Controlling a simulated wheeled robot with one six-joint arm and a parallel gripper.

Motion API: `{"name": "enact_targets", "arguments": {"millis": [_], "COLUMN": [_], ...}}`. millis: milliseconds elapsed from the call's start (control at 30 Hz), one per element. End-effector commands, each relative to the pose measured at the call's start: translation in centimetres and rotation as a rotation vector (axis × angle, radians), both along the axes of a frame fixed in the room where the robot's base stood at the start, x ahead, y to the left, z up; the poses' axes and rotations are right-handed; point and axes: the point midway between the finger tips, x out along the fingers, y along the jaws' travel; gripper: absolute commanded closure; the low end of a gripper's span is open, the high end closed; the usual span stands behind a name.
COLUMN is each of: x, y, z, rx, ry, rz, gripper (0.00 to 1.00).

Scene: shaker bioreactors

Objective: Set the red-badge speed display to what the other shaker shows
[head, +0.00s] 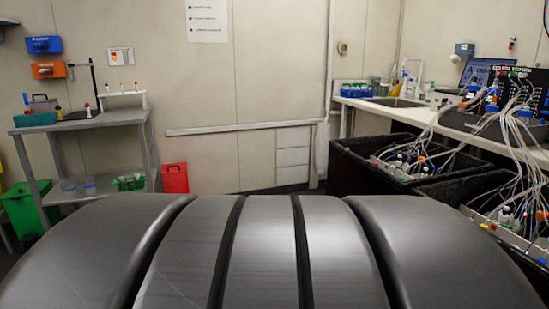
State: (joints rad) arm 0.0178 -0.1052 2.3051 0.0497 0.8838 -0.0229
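Two black open-topped tubs with bottles and white tubing in them stand at the right. They may be the shakers. The farther tub (345,165) is against the bench, and the nearer tub (440,190) is partly cut off by the right edge. I see no red badge and no speed display on either one. My gripper is not in view.
A bench (465,142) along the right holds a sink, a blue rack (352,90), a laptop (476,70) and a dark unit with many tubes (517,90). A grey side table (85,122) stands at the left, with a red bin (175,178) beside it and a green bin (25,208).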

Motion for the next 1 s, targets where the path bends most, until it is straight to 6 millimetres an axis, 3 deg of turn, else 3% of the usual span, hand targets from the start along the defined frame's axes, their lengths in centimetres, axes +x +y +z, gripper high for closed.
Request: {"name": "enact_targets", "arguments": {"millis": [900, 1000], "x": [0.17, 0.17], "y": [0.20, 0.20], "z": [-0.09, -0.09], "rx": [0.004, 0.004], "ry": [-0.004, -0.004], "rz": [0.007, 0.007], "gripper": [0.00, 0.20]}}
